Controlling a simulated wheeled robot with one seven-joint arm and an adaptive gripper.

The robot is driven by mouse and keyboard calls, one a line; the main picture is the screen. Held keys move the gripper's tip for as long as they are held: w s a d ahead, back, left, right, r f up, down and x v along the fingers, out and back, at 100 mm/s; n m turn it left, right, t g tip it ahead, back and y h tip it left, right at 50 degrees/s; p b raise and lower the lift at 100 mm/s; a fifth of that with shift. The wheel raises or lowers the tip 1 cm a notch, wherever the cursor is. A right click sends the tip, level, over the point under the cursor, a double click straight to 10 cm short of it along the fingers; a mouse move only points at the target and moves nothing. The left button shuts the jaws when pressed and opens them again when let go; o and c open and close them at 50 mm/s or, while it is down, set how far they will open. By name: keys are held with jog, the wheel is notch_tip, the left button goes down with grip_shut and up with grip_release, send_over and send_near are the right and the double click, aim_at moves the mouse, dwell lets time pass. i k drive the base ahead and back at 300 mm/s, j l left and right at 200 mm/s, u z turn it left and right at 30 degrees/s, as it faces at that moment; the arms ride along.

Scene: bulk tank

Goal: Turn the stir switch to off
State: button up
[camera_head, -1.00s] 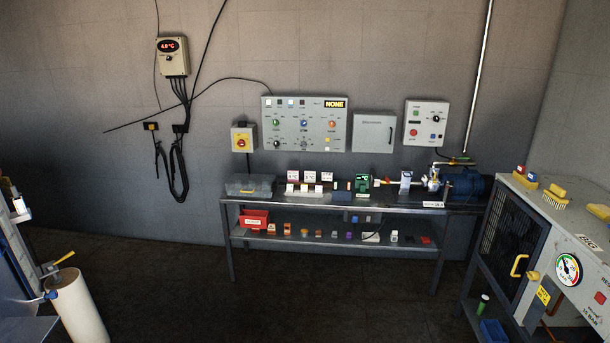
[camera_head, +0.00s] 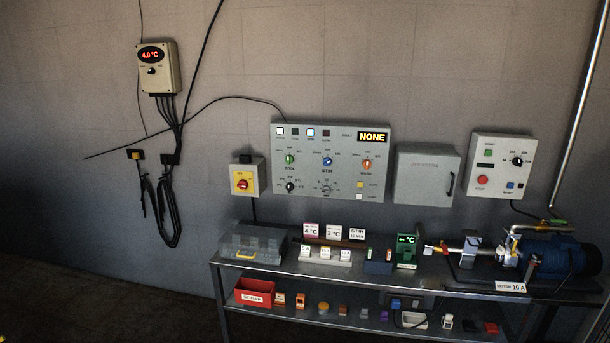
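The stir switch (camera_head: 328,161) is a blue rotary knob labelled STIR in the upper middle of the grey control panel (camera_head: 300,140) on the wall. A green knob (camera_head: 290,160) sits to its left and an orange knob (camera_head: 367,164) to its right. The stir knob's pointer is too small to read for certain. A display at the panel's top right reads NONE. My gripper is not in view.
A metal bench (camera_head: 420,287) with small parts, cards and a motor (camera_head: 555,257) stands below the panel. A yellow-faced switch box (camera_head: 243,181) is left of the panel. A grey box (camera_head: 425,174) and another control box (camera_head: 500,168) are right of it.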

aim_at(327, 161)
jog(key=i+u, duration=0.1)
jog(key=i, duration=0.2)
jog(key=i+j, duration=0.35)
jog(key=i, duration=0.2)
jog(key=i+j, duration=0.35)
jog(key=i, duration=0.15)
jog(key=i+j, duration=0.35)
jog(key=i, duration=0.2)
